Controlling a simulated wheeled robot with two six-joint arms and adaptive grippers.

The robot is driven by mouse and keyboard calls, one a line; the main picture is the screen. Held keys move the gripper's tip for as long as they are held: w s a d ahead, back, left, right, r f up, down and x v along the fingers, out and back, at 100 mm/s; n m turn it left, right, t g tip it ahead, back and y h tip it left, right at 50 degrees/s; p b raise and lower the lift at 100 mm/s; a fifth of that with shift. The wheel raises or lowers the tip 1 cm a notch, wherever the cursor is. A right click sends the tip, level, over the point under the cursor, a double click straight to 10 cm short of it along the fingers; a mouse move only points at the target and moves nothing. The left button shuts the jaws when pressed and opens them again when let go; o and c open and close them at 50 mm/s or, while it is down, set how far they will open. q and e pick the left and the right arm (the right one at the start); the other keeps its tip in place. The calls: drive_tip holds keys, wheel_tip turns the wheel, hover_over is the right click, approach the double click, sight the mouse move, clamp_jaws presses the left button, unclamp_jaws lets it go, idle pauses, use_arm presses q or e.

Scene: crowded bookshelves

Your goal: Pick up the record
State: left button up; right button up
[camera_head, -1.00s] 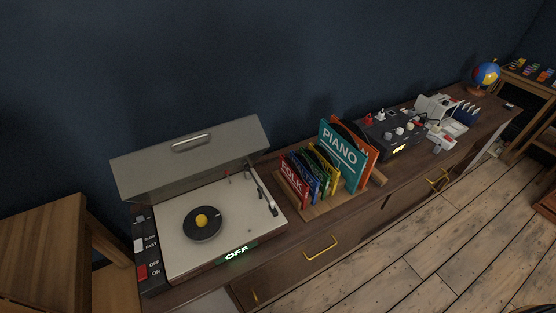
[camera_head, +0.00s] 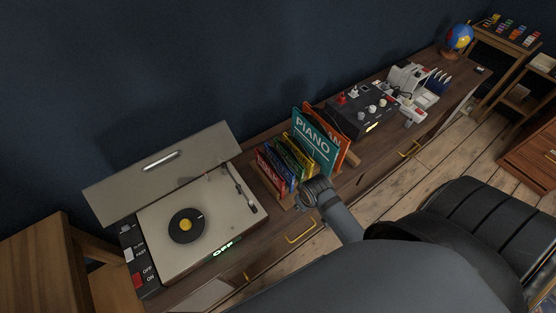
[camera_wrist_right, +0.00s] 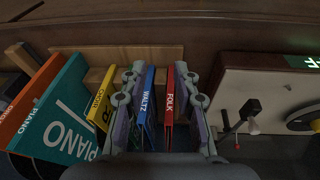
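Several record sleeves stand upright in a wooden rack (camera_head: 262,178). The red FOLK record (camera_wrist_right: 170,105) and the blue WALTZ record (camera_wrist_right: 148,105) stand side by side in the right wrist view. The yellow record (camera_wrist_right: 99,107) and the teal PIANO record (camera_head: 314,146) are beside them. My right gripper (camera_wrist_right: 160,75) is open, with its fingers on either side of FOLK and WALTZ; I cannot tell if they touch. In the head view the right gripper (camera_head: 314,191) is at the rack's front. A black disc (camera_head: 187,226) with a yellow centre lies on the turntable. My left gripper is not in view.
The turntable (camera_head: 160,248), lid raised and marked OFF, is left of the rack. A black control box (camera_head: 375,119) with knobs and a globe (camera_head: 459,37) stand to the right on the cabinet. My right arm covers much of the lower right.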

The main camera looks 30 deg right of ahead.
drive_tip(key=w+r+p, duration=0.1)
drive_tip(key=w+r, duration=0.3)
drive_tip(key=r, duration=0.4)
drive_tip(key=g+y+p, duration=0.1)
approach(276, 152)
drive_tip(key=shift+n, duration=0.4)
wheel_tip(276, 152, down, 8)
drive_tip(key=shift+s+d+f+p, duration=0.15)
drive_tip(key=shift+f+p, duration=0.05)
drive_tip(key=shift+p, duration=1)
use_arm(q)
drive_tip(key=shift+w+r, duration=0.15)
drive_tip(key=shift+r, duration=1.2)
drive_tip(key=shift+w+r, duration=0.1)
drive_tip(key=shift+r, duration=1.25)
use_arm(e)
clamp_jaws()
